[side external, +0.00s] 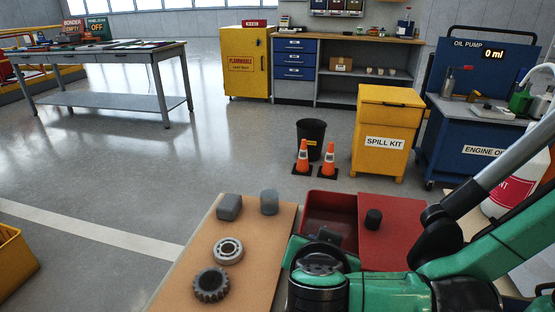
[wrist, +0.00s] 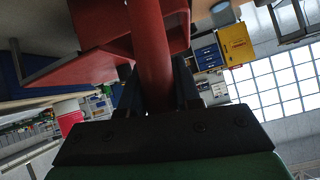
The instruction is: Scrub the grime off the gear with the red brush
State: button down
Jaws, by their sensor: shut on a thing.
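A dark grey toothed gear (side external: 211,284) lies on the tan work surface (side external: 262,245) near the front in the side external view. My gripper (wrist: 155,78) is shut on the red handle of the brush (wrist: 153,45), which stands out from between its fingers in the wrist view. The bristles cannot be made out. In the side external view my green and black arm hides the gripper and brush, to the right of the gear. The gear cannot be made out in the wrist view.
A bearing ring (side external: 228,250), a grey block (side external: 229,206) and a grey cylinder (side external: 269,201) stand beyond the gear.

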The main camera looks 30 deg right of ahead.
jog(key=s, duration=0.3)
jog(key=shift+d, duration=0.3)
jog(key=shift+w+a, duration=0.1)
jog(key=shift+a, duration=0.1)
jog(key=shift+w+a+f, duration=0.1)
jog(key=shift+w+a, duration=0.85)
jog(key=shift+s+d, duration=1.1)
jog(key=shift+w+a+f, duration=0.1)
jog(key=shift+w+a, duration=0.3)
jog(key=shift+w, duration=0.3)
jog(key=shift+w+a+f, duration=0.1)
jog(key=shift+w+a, duration=0.25)
jog(key=shift+w, duration=0.35)
jog(key=shift+w+a+r, duration=0.1)
jog(key=shift+r, duration=4.15)
